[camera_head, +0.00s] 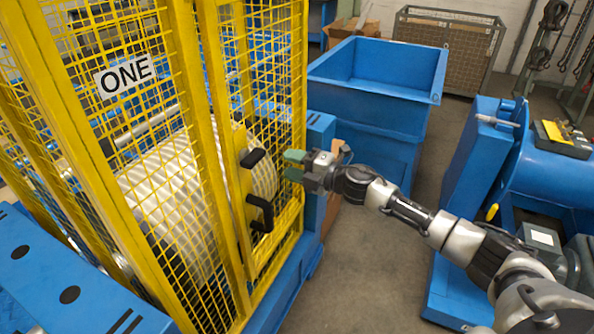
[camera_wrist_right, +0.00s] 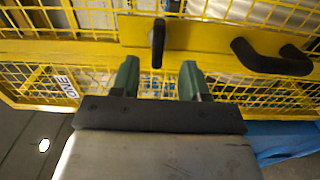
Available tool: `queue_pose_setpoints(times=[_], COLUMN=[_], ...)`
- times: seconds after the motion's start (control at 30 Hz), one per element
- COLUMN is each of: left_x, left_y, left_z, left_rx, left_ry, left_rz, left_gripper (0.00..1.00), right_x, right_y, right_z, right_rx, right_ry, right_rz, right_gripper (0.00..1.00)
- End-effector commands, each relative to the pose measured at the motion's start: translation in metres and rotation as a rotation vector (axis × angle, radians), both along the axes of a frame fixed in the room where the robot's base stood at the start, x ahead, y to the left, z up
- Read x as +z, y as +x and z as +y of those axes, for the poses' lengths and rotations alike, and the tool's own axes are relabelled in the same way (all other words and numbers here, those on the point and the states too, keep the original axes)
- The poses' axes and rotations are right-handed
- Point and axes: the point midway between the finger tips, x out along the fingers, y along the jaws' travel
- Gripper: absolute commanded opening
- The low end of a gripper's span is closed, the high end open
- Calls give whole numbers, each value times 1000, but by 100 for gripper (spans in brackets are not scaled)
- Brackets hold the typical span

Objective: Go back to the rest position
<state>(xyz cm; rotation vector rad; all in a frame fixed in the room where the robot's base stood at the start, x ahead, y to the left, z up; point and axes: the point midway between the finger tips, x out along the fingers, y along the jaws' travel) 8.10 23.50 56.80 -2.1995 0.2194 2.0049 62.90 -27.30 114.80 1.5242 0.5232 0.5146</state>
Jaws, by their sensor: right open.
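My right gripper (camera_head: 296,165) is at the end of my arm, which comes in from the right in the head view. Its green fingers are apart and empty in the right wrist view (camera_wrist_right: 159,78). It is beside the yellow mesh guard (camera_head: 206,150) marked ONE. A black latch handle (camera_head: 253,157) on the guard's frame is just left of the fingertips; it lies beyond the gap between the fingers in the wrist view (camera_wrist_right: 158,42). A second, curved black handle (camera_head: 262,213) is below it, also seen at the right in the wrist view (camera_wrist_right: 272,60). My left gripper is not visible.
A large ribbed drum (camera_head: 165,200) sits behind the mesh. A blue open bin (camera_head: 385,120) stands behind my right arm, and a wire-mesh crate (camera_head: 445,50) is at the back. Blue machinery (camera_head: 483,150) stands at the right. Grey floor (camera_head: 365,270) is clear below my arm.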

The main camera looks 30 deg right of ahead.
Motion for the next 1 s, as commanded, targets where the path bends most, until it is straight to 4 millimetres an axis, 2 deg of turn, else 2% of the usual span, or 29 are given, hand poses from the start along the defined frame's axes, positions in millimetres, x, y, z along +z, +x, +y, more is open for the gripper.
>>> queue_pose_setpoints(times=[0.2, 0.63, 0.7, 0.77, 0.83, 0.97, 1.0], left_x=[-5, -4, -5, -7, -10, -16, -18], left_y=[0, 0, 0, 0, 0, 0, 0], left_z=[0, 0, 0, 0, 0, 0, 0], left_rx=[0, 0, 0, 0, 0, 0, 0], left_ry=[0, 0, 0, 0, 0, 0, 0], left_rz=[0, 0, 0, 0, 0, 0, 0], left_gripper=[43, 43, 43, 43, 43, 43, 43], right_x=[0, 1, -5, -19, -48, -135, -166], right_y=[-10, -10, -9, -8, -6, -11, -17], right_z=[-7, -7, -8, -11, -16, -32, -37], right_rx=[1, 1, -8, -31, -81, -234, -287], right_ry=[2, 1, 10, 33, 85, 219, 261], right_rz=[1, 1, 10, 37, 93, 261, 319], right_gripper=[45, 45, 45, 45, 45, 45, 45])
